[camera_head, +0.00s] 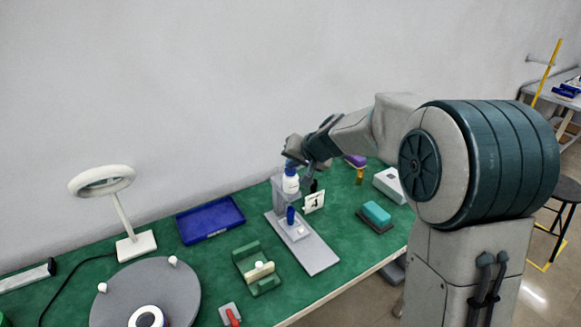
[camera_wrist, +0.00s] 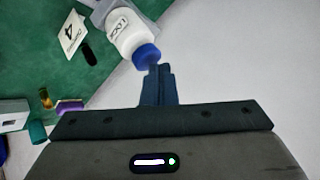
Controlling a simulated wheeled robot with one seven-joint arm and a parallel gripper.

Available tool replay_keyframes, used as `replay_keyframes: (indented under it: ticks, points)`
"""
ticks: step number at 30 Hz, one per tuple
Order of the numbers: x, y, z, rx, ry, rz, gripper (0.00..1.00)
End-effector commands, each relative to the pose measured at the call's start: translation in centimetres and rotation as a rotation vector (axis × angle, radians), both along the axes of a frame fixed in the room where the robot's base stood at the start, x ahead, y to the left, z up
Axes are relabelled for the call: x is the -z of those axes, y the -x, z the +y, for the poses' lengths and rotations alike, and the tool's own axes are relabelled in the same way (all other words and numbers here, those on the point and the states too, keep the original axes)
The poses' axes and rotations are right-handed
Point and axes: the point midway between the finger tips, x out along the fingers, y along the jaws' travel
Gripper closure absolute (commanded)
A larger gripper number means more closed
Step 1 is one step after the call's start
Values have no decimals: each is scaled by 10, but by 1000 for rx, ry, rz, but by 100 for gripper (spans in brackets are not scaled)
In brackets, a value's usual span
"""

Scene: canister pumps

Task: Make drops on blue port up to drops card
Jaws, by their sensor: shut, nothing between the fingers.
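A white bottle (camera_head: 291,184) with a blue top stands at the grey stand (camera_head: 318,254) on the green bench. Its blue top (camera_wrist: 147,55) and labelled white body (camera_wrist: 125,33) show in the wrist view. A small blue upright piece (camera_head: 291,215) stands on the stand's base below the bottle; I cannot tell whether it is the blue port. A white card (camera_head: 313,201) with a large figure, like a 4 in the wrist view (camera_wrist: 72,32), stands beside the stand. My gripper (camera_wrist: 158,70) is shut and empty, its fingertips right at the blue top; contact is unclear.
A blue tray (camera_head: 210,220), a green holder (camera_head: 257,268), a round grey turntable (camera_head: 146,290) and a ring lamp (camera_head: 102,181) stand to the left. A teal sponge-like block (camera_head: 376,213) and a white box (camera_head: 390,185) lie to the right. A wall is behind.

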Motion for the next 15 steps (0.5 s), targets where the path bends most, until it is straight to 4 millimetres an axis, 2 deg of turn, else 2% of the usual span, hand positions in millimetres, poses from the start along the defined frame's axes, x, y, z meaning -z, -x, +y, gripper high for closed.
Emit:
replay_keyframes:
  ticks: [10,15]
  points:
    - [-18,0,0,-1,0,1,100]
    - [-20,0,0,-1,0,1,100]
